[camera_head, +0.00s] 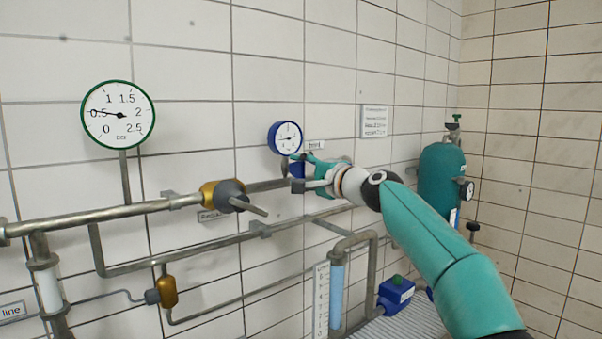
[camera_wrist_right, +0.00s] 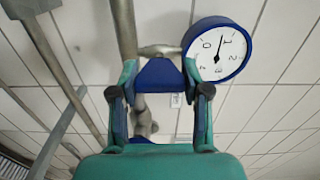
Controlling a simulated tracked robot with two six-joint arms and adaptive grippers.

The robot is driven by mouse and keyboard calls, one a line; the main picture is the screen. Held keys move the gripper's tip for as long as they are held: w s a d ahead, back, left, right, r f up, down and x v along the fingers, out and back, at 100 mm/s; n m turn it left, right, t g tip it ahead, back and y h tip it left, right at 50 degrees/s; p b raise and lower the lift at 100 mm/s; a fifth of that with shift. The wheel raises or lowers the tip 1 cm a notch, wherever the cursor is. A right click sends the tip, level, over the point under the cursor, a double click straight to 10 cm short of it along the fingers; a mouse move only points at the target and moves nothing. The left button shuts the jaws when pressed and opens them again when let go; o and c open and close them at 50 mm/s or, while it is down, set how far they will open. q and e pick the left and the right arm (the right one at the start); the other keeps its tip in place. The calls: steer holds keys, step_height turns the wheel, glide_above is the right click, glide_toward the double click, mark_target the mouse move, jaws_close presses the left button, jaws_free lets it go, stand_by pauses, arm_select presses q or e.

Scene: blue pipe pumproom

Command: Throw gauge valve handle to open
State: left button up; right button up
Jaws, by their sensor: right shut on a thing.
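The small blue-rimmed gauge (camera_head: 285,137) sits on the wall above the pipe, and it also shows in the right wrist view (camera_wrist_right: 219,50). Below it is the blue gauge valve handle (camera_head: 297,171), partly hidden by my fingers. In the right wrist view the blue handle (camera_wrist_right: 160,73) lies between my two fingers, beside a metal pipe stub. My right gripper (camera_head: 293,173) reaches it from the right and is shut on it. My left gripper is not in view.
A large green-rimmed gauge (camera_head: 118,115) stands at the left. A brass valve with a grey lever (camera_head: 236,196) is on the main pipe (camera_head: 110,212), left of my gripper. A teal tank (camera_head: 441,181) stands at the right. A blue box (camera_head: 396,293) sits below my arm.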

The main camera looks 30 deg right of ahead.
steer(key=shift+w+a+f, duration=0.15)
steer(key=shift+f, duration=0.3)
steer(key=o, duration=1.2)
steer(key=shift+r, duration=0.1)
steer(key=shift+c, duration=0.2)
steer(key=shift+r, duration=0.1)
steer(key=shift+s+r, duration=0.1)
steer(key=shift+s, duration=0.1)
steer(key=shift+s, duration=0.1)
steer(key=s+d, duration=0.1)
steer(key=s, duration=1)
steer(key=shift+s, duration=0.3)
steer(key=shift+d, duration=0.1)
